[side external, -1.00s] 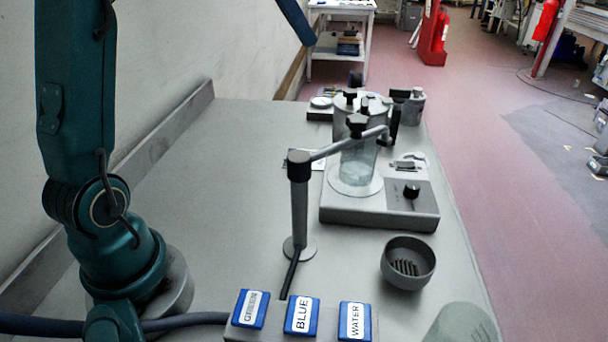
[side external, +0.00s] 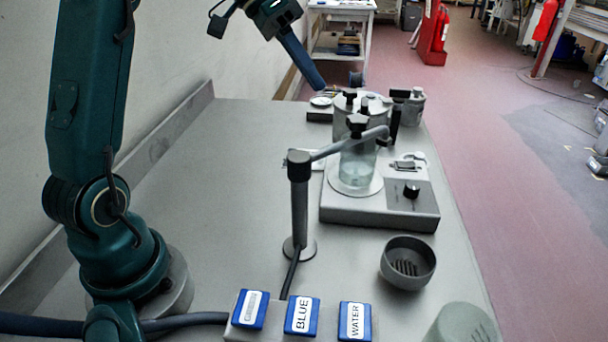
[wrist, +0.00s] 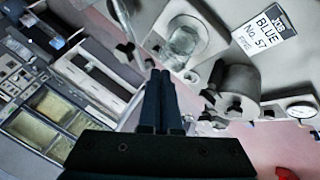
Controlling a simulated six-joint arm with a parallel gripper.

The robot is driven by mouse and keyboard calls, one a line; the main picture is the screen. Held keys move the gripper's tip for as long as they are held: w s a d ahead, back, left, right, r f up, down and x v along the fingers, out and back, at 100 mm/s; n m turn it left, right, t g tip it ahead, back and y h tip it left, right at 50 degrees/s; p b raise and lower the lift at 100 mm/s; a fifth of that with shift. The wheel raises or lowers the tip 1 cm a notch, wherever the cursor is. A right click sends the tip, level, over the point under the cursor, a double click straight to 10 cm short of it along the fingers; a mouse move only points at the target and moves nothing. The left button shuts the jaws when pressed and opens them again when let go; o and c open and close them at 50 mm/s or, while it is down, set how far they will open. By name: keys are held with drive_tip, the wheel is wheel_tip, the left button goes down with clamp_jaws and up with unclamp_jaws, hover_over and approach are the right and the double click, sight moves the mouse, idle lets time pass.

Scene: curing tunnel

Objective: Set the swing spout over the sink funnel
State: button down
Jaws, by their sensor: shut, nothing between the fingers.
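The swing spout (side external: 345,144) is a grey arm on an upright post (side external: 299,215) with a dark cap. Its tip reaches right, over the glass jar (side external: 359,172) on the grey box with a black knob. The sink funnel (side external: 408,278) is a dark grey round bowl with a slotted bottom, in front of that box and right of the post. My gripper (side external: 320,86) is shut and empty, above the back of the table, behind the spout and well away from it. Its closed fingers show in the wrist view (wrist: 160,76), with the jar (wrist: 184,42) beyond.
A metal pot (side external: 347,112) with black knobs stands behind the jar. Blue buttons (side external: 302,315), two labelled BLUE and WATER, sit at the front. A grey-green rounded object (side external: 463,325) is at front right. A "BLUE No. 57" card (wrist: 265,33) lies flat. The table left of the post is clear.

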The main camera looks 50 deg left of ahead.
sight(344, 143)
drive_tip(key=d+f, duration=0.2)
drive_tip(key=d, duration=0.3)
drive_tip(key=shift+w+d+f, duration=0.3)
drive_tip(key=shift+d+f, duration=0.1)
